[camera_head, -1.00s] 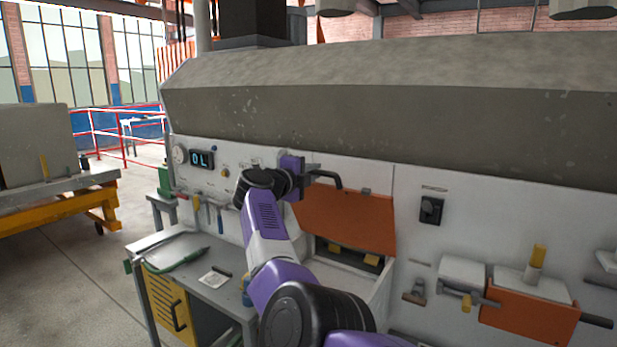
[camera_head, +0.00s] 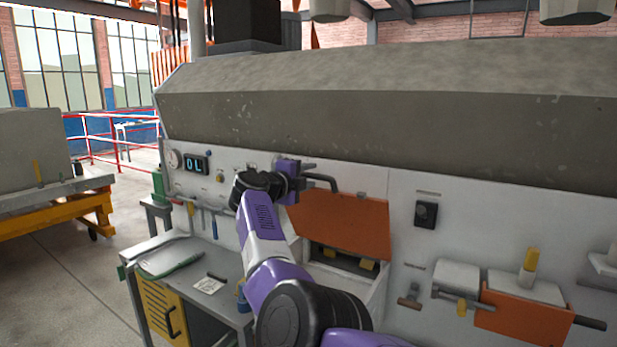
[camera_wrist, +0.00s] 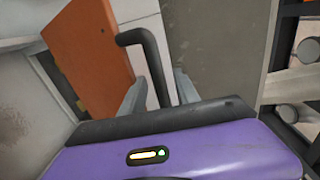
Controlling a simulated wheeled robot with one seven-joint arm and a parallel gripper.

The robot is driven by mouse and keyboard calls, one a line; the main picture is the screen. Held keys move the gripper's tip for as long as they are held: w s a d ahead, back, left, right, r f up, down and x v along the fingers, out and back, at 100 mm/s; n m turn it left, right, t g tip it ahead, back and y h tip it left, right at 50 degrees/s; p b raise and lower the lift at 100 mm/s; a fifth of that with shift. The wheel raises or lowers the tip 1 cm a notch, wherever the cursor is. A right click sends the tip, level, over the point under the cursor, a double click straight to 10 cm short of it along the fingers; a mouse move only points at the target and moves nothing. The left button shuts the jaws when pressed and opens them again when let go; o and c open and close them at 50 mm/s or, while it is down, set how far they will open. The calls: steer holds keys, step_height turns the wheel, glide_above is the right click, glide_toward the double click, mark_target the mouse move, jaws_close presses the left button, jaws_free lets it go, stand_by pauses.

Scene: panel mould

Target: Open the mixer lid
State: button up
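The mixer lid (camera_head: 345,226) is an orange panel standing raised above a pale box with an open front. A dark bent handle (camera_head: 324,181) shows at the lid's upper left. My gripper (camera_head: 300,176) is beside this handle at the lid's upper left corner. In the wrist view, the orange lid (camera_wrist: 88,45) is at upper left, and the dark handle (camera_wrist: 150,62) runs down between the two grey fingers of my gripper (camera_wrist: 160,85). The fingers stand apart, with a narrow gap showing on each side of the handle. The handle's lower end is hidden behind my gripper's body.
The box opening (camera_head: 340,257) shows yellow parts inside. A grey workbench (camera_head: 200,275) with tools stands at lower left. A large concrete-coloured hood (camera_head: 390,125) overhangs the wall panel. A second orange part (camera_head: 520,318) sits at right. Open floor lies at far left.

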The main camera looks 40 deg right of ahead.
steer(key=b+v, duration=0.1)
steer(key=v, duration=0.6)
steer(key=shift+s+a+b, duration=0.15)
steer(key=shift+a+b, duration=0.2)
